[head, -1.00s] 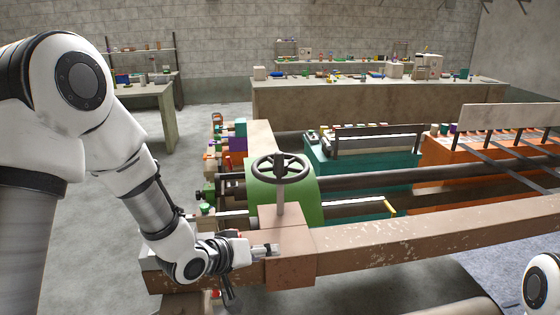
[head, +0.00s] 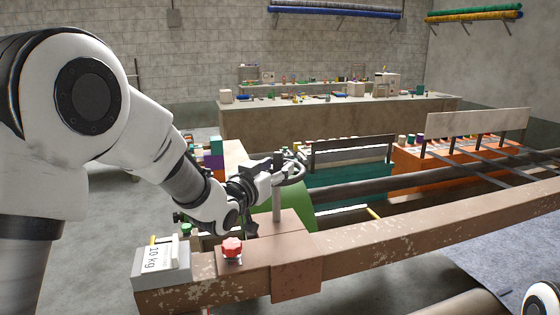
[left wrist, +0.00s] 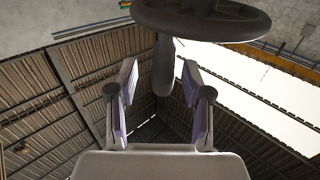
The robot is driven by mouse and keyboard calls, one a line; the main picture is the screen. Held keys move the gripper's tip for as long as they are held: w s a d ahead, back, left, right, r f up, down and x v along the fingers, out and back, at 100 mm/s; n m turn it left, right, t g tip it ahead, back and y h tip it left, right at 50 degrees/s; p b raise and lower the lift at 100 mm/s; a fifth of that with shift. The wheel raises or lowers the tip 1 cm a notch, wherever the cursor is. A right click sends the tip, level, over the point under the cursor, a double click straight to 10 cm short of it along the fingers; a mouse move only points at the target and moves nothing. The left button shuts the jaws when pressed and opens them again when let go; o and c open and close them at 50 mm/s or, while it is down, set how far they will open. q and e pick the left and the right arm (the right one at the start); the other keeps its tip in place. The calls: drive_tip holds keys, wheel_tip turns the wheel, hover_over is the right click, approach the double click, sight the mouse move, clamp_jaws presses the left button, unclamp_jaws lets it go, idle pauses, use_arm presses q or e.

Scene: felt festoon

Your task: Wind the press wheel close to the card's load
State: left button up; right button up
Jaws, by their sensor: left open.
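The press wheel (head: 297,173) is a dark handwheel on a post (head: 277,203) above the brown beam, partly hidden behind my left gripper (head: 272,166). In the left wrist view the wheel (left wrist: 205,24) crosses the top. A dark rounded grip (left wrist: 163,68) extends from it. My left gripper's open fingers (left wrist: 161,92) stand on either side of the lower end of this grip, with gaps showing. The card (head: 152,258) reads "10 kg" and stands on a grey box at the beam's left end. My right gripper is out of view.
A red knob (head: 232,248) stands on the beam (head: 420,225) beside the card. A green drum (head: 297,205) lies behind the wheel post. Teal (head: 345,190) and orange (head: 430,160) units stand farther back. A long bench (head: 330,120) lines the far wall.

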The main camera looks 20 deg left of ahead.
use_arm(q)
drive_tip(key=shift+x, duration=0.8)
drive_tip(key=shift+w+a+p, duration=0.2)
drive_tip(key=shift+w+p, duration=0.05)
drive_tip(key=shift+p, duration=0.05)
drive_tip(key=shift+s, duration=0.1)
drive_tip(key=shift+d, duration=0.15)
clamp_jaws()
drive_tip(key=shift+a+h, duration=0.2)
drive_tip(key=shift+h, duration=0.1)
